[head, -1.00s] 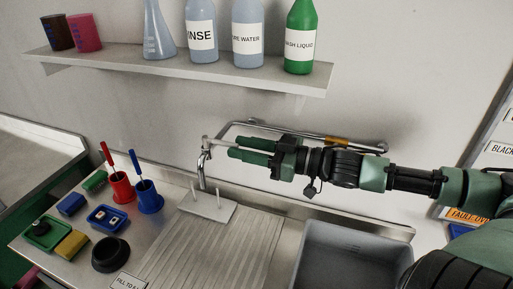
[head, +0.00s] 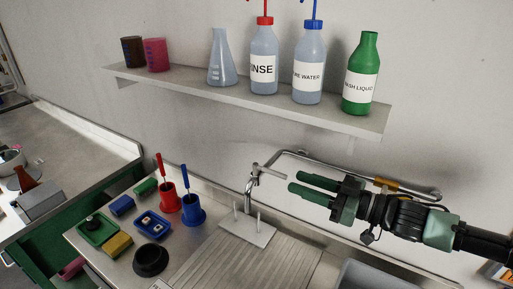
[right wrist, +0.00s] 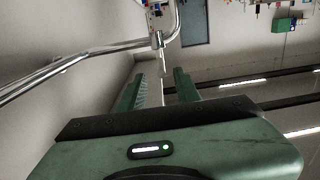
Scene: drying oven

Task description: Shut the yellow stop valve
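A yellow-orange piece (head: 385,182) sits on the chrome wall pipe behind my right gripper; I cannot tell whether it is the valve's handle or whether it is open or shut. The pipe leads left to a chrome tap (head: 249,190) with a short bar (head: 270,173) pointing right. My right gripper (head: 296,182) is open, its two green fingers pointing left at the end of this bar. In the right wrist view the fingers (right wrist: 158,75) stand apart and empty, with a thin chrome rod (right wrist: 162,66) visible between and beyond them. My left gripper is out of view.
A wall shelf (head: 250,102) with bottles, a flask and beakers runs above. Below are a ribbed draining board (head: 225,262), a grey sink (head: 375,275) and red and blue pots (head: 194,212) with several small items. The wall around the tap is bare.

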